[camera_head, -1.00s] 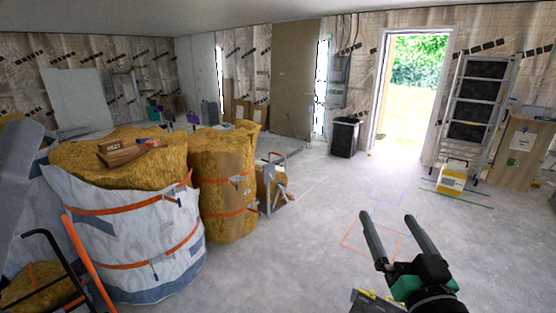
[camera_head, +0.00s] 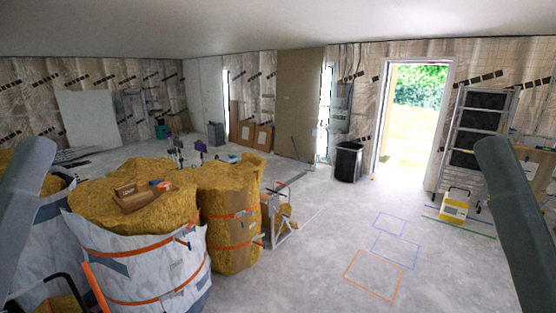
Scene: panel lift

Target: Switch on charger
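I cannot pick out a charger with certainty. A small yellow and white box (camera_head: 454,208) with a dark handle stands on the floor at the right, in front of the ladder; I cannot tell whether it is the charger, and no switch can be made out on it. Neither of my grippers is in view. Only smooth grey parts of my arms show, at the left and right edges of the head view.
Large insulation bags (camera_head: 226,222) with orange straps fill the lower left, with a small cardboard box (camera_head: 138,197) on top. A black bin (camera_head: 348,162) stands left of the open doorway (camera_head: 415,125). A ladder (camera_head: 479,140) leans at the right. The central floor, with coloured outlines, is clear.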

